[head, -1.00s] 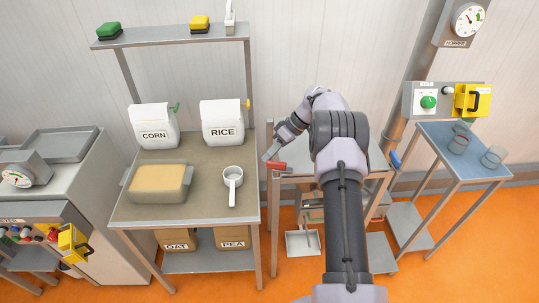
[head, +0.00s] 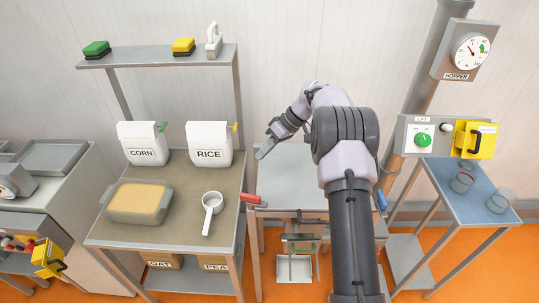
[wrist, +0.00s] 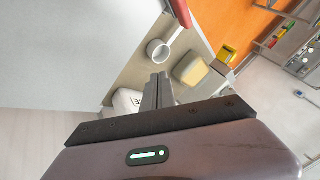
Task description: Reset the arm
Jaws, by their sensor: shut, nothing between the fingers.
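My gripper (head: 264,152) is shut and empty in the head view, at the end of my bent arm above the grey steel table (head: 290,188). It points down and to the left. In the wrist view my gripper (wrist: 158,90) also shows with its fingers together. A red handle (head: 250,199) sits at the table's left edge, apart from the fingers. My arm hides part of the table's right side.
Left is a bench (head: 170,231) with CORN (head: 142,146) and RICE (head: 208,146) bags, a tan-filled tray (head: 138,203) and a white scoop (head: 211,207). A blue-topped table (head: 470,210) with cups and a control box (head: 425,136) stand right.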

